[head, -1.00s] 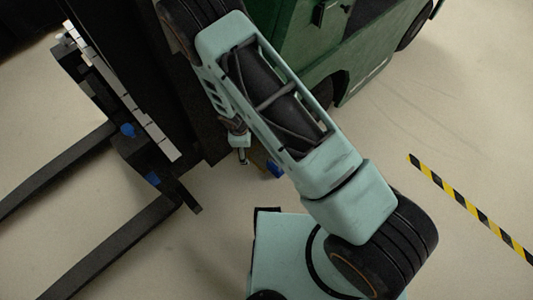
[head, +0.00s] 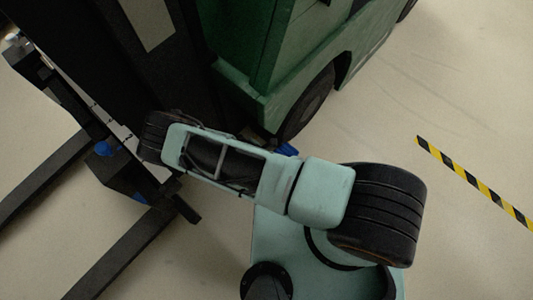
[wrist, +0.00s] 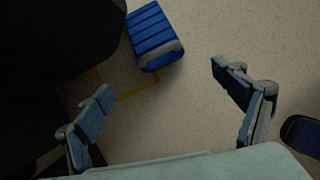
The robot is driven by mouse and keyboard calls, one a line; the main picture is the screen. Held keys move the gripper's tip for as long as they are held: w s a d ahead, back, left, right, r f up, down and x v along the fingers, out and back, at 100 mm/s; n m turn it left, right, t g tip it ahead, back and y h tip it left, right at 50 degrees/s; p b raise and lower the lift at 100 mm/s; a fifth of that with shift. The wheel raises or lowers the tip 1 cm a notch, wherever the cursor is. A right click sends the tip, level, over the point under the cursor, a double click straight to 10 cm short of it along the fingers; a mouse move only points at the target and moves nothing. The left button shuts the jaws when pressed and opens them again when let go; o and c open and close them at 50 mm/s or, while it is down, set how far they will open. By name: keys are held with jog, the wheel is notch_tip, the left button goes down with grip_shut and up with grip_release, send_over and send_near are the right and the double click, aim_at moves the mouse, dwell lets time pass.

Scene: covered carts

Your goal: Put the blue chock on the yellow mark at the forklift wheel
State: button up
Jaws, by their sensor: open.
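The blue chock (wrist: 155,38) lies on the floor beside a large dark rounded shape, apparently the forklift wheel (wrist: 70,40), in the wrist view. Its near end is at the corner of the yellow mark (wrist: 137,92); some of the mark is hidden. My gripper (wrist: 160,78) is open and empty, its fingers spread apart, short of the chock. In the head view the chock (head: 287,150) shows partly behind my arm, near the forklift wheel (head: 308,100). My gripper is hidden there.
The green forklift (head: 260,60) stands at the top, its dark forks (head: 115,255) reaching lower left. A black-yellow floor stripe (head: 475,183) lies right, with open floor around it. A dark blue-black object (wrist: 302,134) sits at the wrist view's right edge.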

dwell(0.3)
jog(key=b+x, duration=0.4)
jog(key=x, duration=0.6)
jog(key=shift+d+f+b, duration=0.1)
jog(key=shift+f+b, duration=0.25)
jog(key=shift+f, duration=0.05)
jog(key=shift+c, duration=0.4)
